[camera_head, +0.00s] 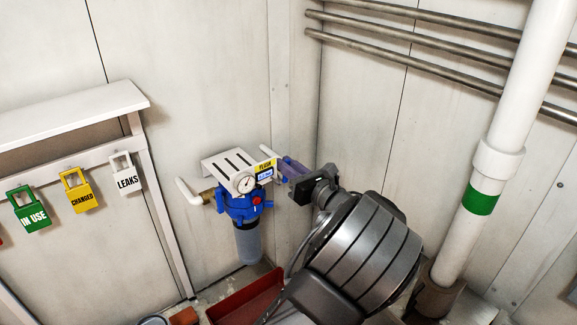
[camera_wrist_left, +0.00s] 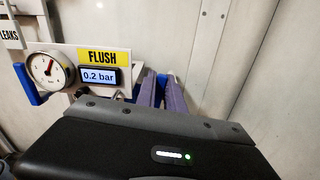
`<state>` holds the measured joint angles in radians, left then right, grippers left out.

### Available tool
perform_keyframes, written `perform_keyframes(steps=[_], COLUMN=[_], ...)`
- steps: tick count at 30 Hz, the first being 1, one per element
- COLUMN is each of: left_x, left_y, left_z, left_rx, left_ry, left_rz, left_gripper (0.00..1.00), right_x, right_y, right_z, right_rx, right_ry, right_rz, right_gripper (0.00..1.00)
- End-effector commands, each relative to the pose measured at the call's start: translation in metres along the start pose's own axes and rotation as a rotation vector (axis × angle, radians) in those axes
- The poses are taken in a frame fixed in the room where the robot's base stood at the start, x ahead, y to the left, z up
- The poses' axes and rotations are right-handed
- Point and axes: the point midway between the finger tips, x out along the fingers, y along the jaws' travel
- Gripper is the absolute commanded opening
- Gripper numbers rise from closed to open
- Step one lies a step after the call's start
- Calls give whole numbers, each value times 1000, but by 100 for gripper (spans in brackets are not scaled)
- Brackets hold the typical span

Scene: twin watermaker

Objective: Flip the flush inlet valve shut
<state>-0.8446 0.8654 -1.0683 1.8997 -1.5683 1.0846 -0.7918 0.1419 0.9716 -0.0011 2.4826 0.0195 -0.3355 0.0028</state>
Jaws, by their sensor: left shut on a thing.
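The flush filter unit is on the wall, with a blue head (camera_head: 236,206), a clear grey bowl below and a white bracket above. Its yellow FLUSH label (camera_wrist_left: 103,56) and a display reading 0.2 bar show beside a round gauge (camera_wrist_left: 48,69). My left gripper (camera_head: 284,168) is at the unit's right side, just right of the label. Its purple fingers (camera_wrist_left: 162,92) are close together, shut on what I take to be the valve handle.
A white pipe stub (camera_head: 187,191) sticks out left of the unit. Tags hang from a shelf (camera_head: 70,115) at left. A thick white pipe (camera_head: 500,150) stands at right. A red tray (camera_head: 240,300) lies below.

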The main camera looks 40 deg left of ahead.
Motion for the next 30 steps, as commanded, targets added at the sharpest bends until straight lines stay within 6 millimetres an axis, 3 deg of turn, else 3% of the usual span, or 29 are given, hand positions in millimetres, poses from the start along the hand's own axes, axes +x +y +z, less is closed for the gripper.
perform_keyframes(steps=[5,13,14,21,30], left_x=[0,0,0,0,0], left_y=[6,6,6,6,7], left_z=[-2,-1,-1,-1,-1], left_rx=[-140,-151,-151,-149,-148], left_ry=[2,2,2,1,1], left_rz=[-1,0,0,0,3], left_gripper=[0,0,15,35,35], right_x=[6,5,5,5,5], right_y=[1,1,1,1,1], right_z=[0,0,0,0,0], right_rx=[-1,-1,-1,-1,-1], right_ry=[2,2,2,2,2], right_rz=[-2,-2,-2,-2,-2], right_gripper=[36,36,36,36,36])
